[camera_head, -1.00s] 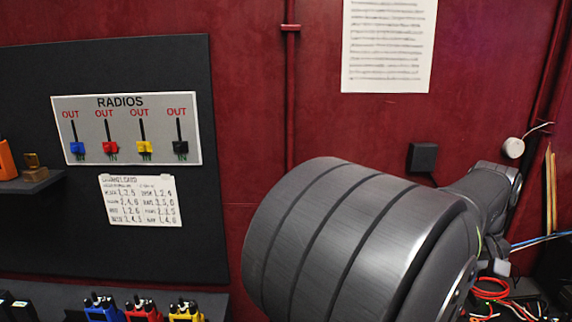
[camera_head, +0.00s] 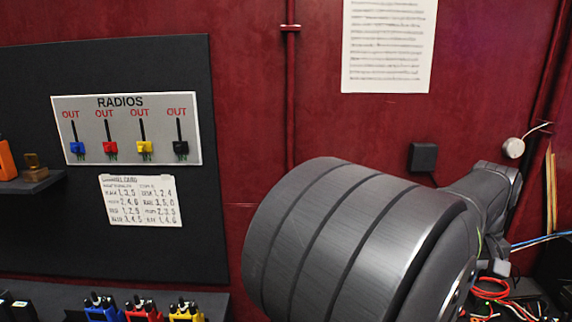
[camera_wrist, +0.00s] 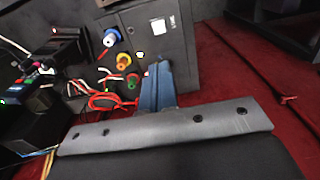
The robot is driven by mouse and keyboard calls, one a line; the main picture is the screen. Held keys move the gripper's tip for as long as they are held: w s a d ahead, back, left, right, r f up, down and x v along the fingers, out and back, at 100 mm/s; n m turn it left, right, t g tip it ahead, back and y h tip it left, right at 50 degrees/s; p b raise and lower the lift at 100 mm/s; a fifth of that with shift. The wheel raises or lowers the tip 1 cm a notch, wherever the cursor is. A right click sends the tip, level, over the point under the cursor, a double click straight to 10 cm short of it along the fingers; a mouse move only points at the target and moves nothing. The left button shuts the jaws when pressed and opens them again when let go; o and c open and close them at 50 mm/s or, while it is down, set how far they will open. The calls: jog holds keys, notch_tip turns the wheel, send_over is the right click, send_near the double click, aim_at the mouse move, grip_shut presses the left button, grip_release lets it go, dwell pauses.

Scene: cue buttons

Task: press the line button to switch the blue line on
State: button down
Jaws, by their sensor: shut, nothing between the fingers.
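In the wrist view a dark box (camera_wrist: 181,62) stands at the top centre. A pale square button (camera_wrist: 158,26) is on its face, beside small white lettering that seems to read LINE. My gripper (camera_wrist: 156,66) is shut and empty, its dark blue fingers reaching up against the view of the box's face, below the pale button. I cannot tell whether the tips touch the box. A small bright spot shows at the tips. No lit blue line is clear to me. In the head view neither the button nor my fingers show; my large grey arm link covers the lower right.
In the head view a RADIOS panel (camera_head: 190,150) hangs left, with colored radios (camera_head: 143,312) on a shelf.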

dwell(0.3)
notch_tip(320, 180, down, 7)
jog(key=s+m+t+y, duration=0.1)
jog(key=m+t, duration=0.7)
jog(key=t, duration=0.1)
jog(key=shift+s+d+f, duration=0.1)
jog(key=shift+f, duration=0.05)
jog(key=shift+f, duration=4.3)
jog(key=shift+f, duration=0.1)
jog(key=shift+f, duration=0.3)
